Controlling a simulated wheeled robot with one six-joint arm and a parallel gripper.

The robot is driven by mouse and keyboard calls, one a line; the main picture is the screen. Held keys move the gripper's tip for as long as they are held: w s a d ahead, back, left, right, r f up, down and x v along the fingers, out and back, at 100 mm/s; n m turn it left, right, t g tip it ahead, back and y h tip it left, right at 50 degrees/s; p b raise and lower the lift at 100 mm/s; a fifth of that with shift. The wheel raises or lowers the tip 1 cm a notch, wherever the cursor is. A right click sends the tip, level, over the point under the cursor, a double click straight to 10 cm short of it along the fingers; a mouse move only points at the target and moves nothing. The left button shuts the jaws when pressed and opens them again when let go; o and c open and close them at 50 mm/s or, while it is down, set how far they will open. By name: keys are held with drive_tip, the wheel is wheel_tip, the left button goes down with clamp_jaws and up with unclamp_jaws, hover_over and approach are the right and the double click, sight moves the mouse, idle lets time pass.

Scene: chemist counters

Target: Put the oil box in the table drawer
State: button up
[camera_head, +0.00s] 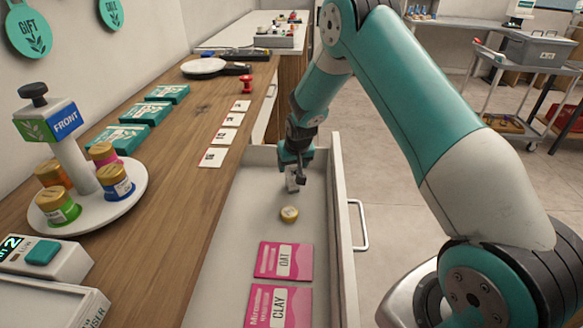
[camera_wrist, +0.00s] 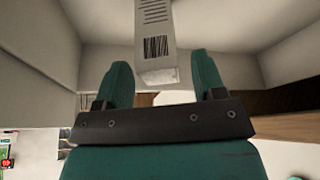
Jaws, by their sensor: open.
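The table drawer (camera_head: 335,225) is pulled open from the wooden counter. My gripper (camera_head: 295,168) is low over the far part of the drawer, and it also shows in the wrist view (camera_wrist: 165,88). A small pale box (camera_head: 292,184) is just below the gripper in the drawer. In the wrist view this pale box (camera_wrist: 156,40), with a barcode, is near the fingertips, between the two spread fingers. No name can be read on it, so I cannot tell for sure that it is the oil box. The gripper is open.
Teal boxes (camera_head: 120,138), a round stand (camera_head: 130,192) and small cards (camera_head: 213,157) are on the counter (camera_head: 180,185).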

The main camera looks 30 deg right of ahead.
drive_tip(key=d+v, duration=0.1)
drive_tip(key=v, duration=0.8)
drive_tip(key=s+a+r+n+y, duration=0.2)
drive_tip(key=s+a+r+n, duration=0.1)
drive_tip(key=s+a+r, duration=0.8)
drive_tip(key=s+a+r+n+g+y, duration=0.1)
drive_tip(key=s+a+r+n, duration=0.1)
drive_tip(key=s, duration=0.6)
drive_tip(key=s+a+r+n+g+y, duration=0.1)
drive_tip(key=s+a+r+n+g, duration=0.1)
drive_tip(key=s+a, duration=0.3)
drive_tip(key=s+a+r+n+g+y, duration=0.1)
drive_tip(key=s+a+r+n, duration=0.1)
drive_tip(key=s, duration=0.8)
drive_tip(key=shift+s+a+r, duration=0.3)
drive_tip(key=shift+a+r, duration=0.15)
drive_tip(key=shift+a, duration=0.3)
